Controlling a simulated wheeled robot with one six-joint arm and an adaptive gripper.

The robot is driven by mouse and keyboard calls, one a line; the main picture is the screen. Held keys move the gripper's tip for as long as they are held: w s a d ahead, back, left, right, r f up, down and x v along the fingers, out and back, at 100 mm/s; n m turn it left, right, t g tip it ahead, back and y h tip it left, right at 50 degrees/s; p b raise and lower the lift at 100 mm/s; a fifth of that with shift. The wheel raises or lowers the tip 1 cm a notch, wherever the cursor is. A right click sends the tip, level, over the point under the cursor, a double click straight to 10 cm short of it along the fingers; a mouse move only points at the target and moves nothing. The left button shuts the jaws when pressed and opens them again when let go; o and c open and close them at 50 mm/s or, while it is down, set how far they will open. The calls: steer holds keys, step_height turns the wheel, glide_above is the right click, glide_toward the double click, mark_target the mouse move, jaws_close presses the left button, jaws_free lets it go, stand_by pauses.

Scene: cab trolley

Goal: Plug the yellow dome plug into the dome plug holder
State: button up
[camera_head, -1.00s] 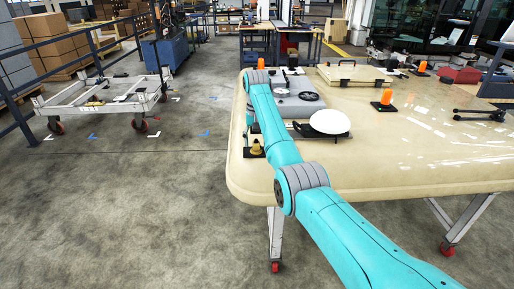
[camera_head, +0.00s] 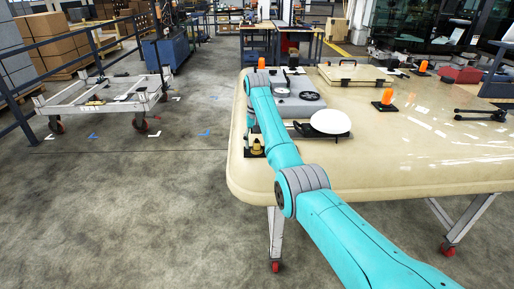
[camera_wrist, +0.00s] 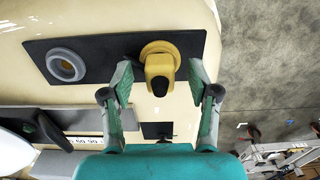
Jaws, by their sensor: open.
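The yellow dome plug (camera_wrist: 159,72) stands on a black plate (camera_wrist: 110,52) in the wrist view, with a yellow round collar at its base. A grey ring socket (camera_wrist: 66,65), which looks like the holder, sits on the same plate to the left and is empty. My gripper (camera_wrist: 161,82) is open, with one finger on each side of the plug and gaps between fingers and plug. In the head view the yellow plug (camera_head: 256,147) is small at the table's left edge. My gripper is hidden behind my arm there.
The cream table top (camera_head: 400,150) carries a white dome (camera_head: 330,121), a grey case (camera_head: 296,100), orange lamps (camera_head: 386,98) and a flat box (camera_head: 355,75). Open floor lies left of the table, with a white trolley (camera_head: 98,103) beyond.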

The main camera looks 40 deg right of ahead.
mark_target(257, 142)
jaws_close()
steer(key=shift+r, duration=0.15)
steer(key=shift+r, duration=2.85)
steer(key=s+d+r, duration=0.1)
steer(key=s+d, duration=0.5)
steer(key=d, duration=0.3)
steer(key=shift+s+d, duration=0.15)
steer(key=shift+d, duration=0.1)
